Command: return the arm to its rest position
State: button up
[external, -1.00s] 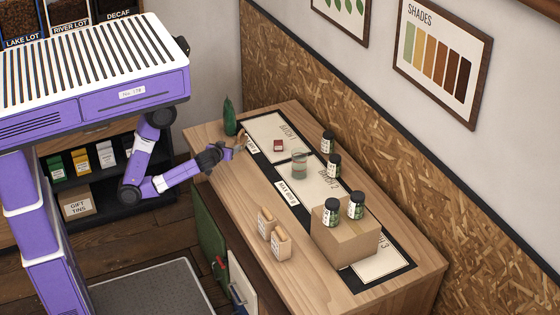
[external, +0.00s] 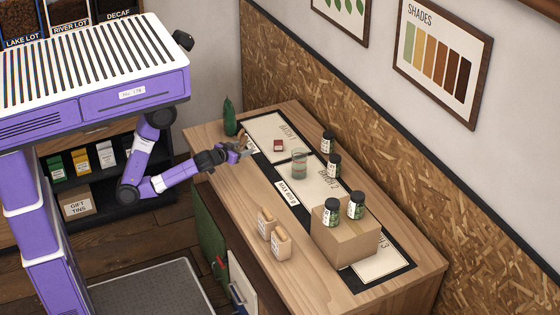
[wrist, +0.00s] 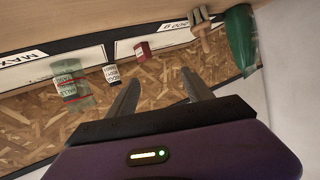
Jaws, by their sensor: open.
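My purple arm (external: 170,181) reaches from the left over the near edge of the wooden counter (external: 240,205). My gripper (external: 248,149) is open and hangs over the counter near the Batch 1 area. In the wrist view the two fingers of my gripper (wrist: 162,92) stand apart with nothing between them.
Dark jars (external: 328,141), a cardboard box (external: 346,236) with jars on top, and paper bags (external: 281,243) stand farther right. A wall closes off the back.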

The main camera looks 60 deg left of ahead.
jog(key=s+d+f+m+t+h, duration=0.1)
jog(key=s+d+m+t+h, duration=0.25)
jog(key=d+m+h, duration=0.35)
jog(key=s+a+f+n+g, duration=0.1)
jog(key=s+a, duration=0.3)
jog(key=s, duration=1)
jog(key=shift+a+f+n, duration=0.15)
jog(key=shift+f+n, duration=0.05)
jog(key=shift+n, duration=0.5)
jog(key=shift+s, duration=0.1)
